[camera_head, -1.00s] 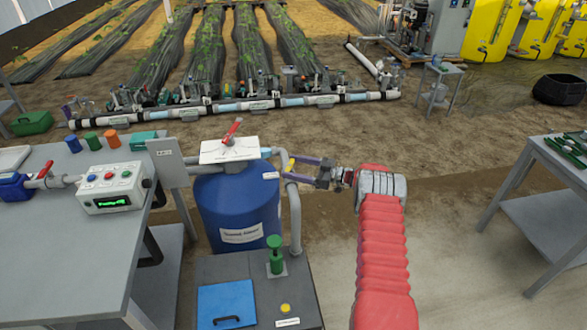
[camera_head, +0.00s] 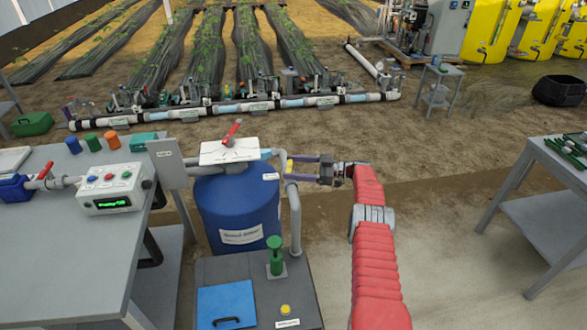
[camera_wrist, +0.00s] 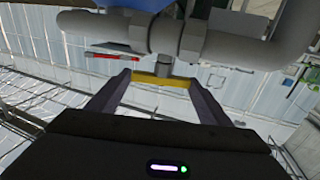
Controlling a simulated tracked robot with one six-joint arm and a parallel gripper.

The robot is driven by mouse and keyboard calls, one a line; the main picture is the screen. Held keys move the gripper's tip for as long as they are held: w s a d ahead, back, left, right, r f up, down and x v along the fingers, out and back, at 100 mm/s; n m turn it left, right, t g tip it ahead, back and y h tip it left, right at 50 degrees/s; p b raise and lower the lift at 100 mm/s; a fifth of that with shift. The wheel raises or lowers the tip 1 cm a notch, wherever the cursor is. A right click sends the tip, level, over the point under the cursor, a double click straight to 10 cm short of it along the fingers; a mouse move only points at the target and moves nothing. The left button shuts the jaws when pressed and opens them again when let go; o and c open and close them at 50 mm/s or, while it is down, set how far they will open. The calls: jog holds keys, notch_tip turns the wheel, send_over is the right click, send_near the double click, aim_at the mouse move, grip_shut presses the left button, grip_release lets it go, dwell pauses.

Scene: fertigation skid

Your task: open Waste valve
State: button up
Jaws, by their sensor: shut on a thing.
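The valve on the grey pipe beside the blue tank (camera_head: 240,212) has a yellow handle (camera_head: 289,166); I take this as the Waste valve, though no label on it is readable. My gripper (camera_head: 289,167) comes from the right, its dark purple fingers reaching the handle. In the wrist view the yellow handle (camera_wrist: 162,80) spans between the fingertips and my gripper (camera_wrist: 160,78) is shut on it. The handle's stem rises to the grey valve body (camera_wrist: 166,36) on the pipe.
A red lever (camera_head: 231,131) sits on the white plate (camera_head: 214,152) above the tank. A grey bench (camera_head: 75,235) with a control box (camera_head: 115,190) stands at left. A vertical grey pipe (camera_head: 295,215) runs below the valve. Open ground lies to the right.

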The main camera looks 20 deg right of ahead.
jog(key=shift+d+r, duration=0.2)
jog(key=shift+c, duration=0.3)
jog(key=o, duration=1.1)
jog(key=shift+a+f+g, duration=0.1)
jog(key=shift+f+g, duration=0.05)
jog(key=shift+g, duration=0.15)
jog(key=shift+c, duration=0.2)
notch_tip(320, 180, up, 10)
jog(key=shift+c, duration=0.3)
